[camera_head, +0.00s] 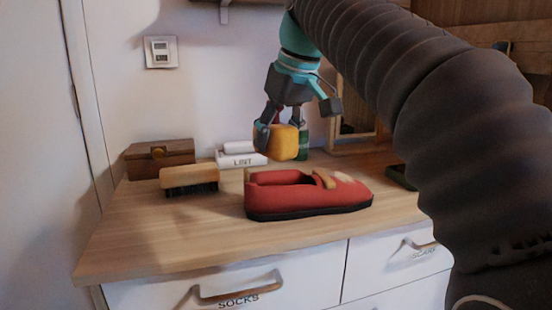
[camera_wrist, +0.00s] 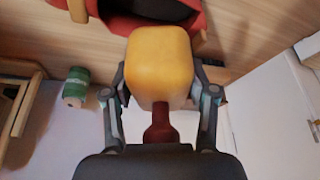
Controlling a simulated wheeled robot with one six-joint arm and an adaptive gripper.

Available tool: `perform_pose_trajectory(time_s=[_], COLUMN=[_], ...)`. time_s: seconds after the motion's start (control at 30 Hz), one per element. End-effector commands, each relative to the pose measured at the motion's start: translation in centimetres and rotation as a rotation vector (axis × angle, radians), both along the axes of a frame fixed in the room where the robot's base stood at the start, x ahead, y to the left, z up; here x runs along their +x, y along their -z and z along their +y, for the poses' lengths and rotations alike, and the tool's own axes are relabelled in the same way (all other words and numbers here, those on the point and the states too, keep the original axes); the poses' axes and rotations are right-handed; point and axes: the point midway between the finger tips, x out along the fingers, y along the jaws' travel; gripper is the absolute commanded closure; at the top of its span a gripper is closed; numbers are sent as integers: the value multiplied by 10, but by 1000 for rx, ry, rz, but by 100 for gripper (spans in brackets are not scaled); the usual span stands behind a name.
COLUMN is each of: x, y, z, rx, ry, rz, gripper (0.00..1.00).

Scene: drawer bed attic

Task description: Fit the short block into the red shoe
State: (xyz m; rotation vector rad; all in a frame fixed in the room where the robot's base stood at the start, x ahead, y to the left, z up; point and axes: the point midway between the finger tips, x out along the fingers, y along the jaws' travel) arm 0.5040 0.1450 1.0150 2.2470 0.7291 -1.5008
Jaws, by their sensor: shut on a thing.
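The red shoe (camera_head: 300,201) lies on the wooden dresser top with its dark sole down and its opening up. My gripper (camera_head: 284,140) is shut on a rounded yellow block (camera_head: 283,144), taken to be the short block. It is held above and behind the shoe's opening, apart from it. In the wrist view the yellow block (camera_wrist: 160,62) sits between both fingers. A dark red knob-like piece (camera_wrist: 160,125) shows under it; whether they are joined is unclear. Part of the red shoe (camera_wrist: 150,18) shows beyond the block, which hides some of it.
A brush (camera_head: 188,178), a wooden box (camera_head: 160,158) and a white item marked LINT (camera_head: 241,160) stand left of and behind the shoe. A green spool (camera_wrist: 75,82) and a wooden frame (camera_wrist: 18,95) are near the gripper. The dresser's front left is clear.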

Motion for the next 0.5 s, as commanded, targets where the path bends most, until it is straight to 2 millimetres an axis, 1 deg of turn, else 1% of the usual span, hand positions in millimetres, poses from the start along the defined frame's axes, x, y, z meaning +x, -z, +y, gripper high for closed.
perform_pose_trajectory(time_s=[0.07, 0.3, 0.4, 0.5], x=[0, -1, 0, 0], y=[4, 35, 41, 42], z=[2, 2, 2, 2], rx=[-1, -1, 0, 0], ry=[0, 0, 0, 0], rz=[1, 1, 0, -1], gripper=[80, 80, 80, 80])
